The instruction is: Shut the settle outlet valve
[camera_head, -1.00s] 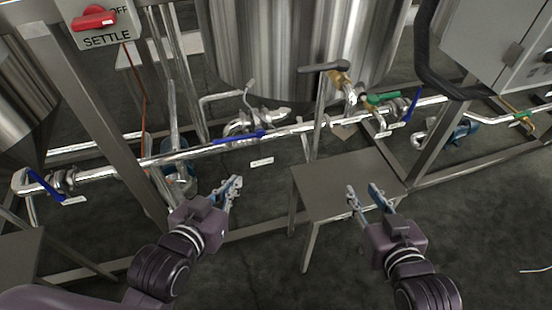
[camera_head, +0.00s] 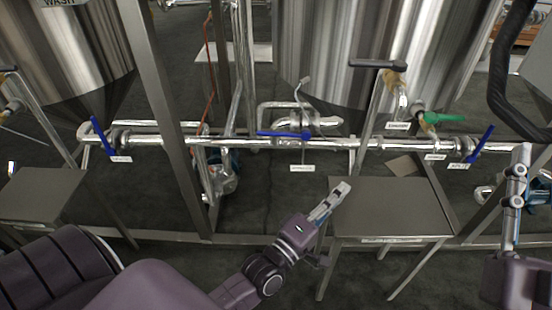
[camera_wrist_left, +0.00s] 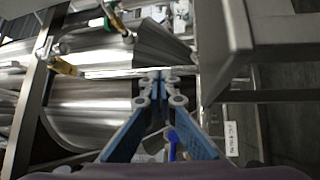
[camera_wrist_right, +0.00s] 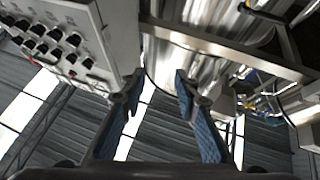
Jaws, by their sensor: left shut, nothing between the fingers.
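A blue-handled valve (camera_head: 283,134) sits on the horizontal steel pipe below the middle tank. Its handle lies roughly along the pipe, and a small white label (camera_head: 302,168) hangs below it, too small to read. My left gripper (camera_head: 340,192) is shut and empty, below and right of that handle, apart from it, by the front table's left edge. In the left wrist view a blue handle (camera_wrist_left: 172,147) shows behind the shut fingers (camera_wrist_left: 158,80), partly hidden. My right gripper (camera_head: 520,158) is at the right edge; in the right wrist view its fingers (camera_wrist_right: 155,85) are apart and empty.
Other blue handles stand tilted at the pipe's left (camera_head: 102,135) and right (camera_head: 481,142); a green handle (camera_head: 443,117) is near the right one. A metal table (camera_head: 390,210) stands in front, right of centre. Steel frame posts (camera_head: 160,95) and a black hose (camera_head: 500,70) rise nearby.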

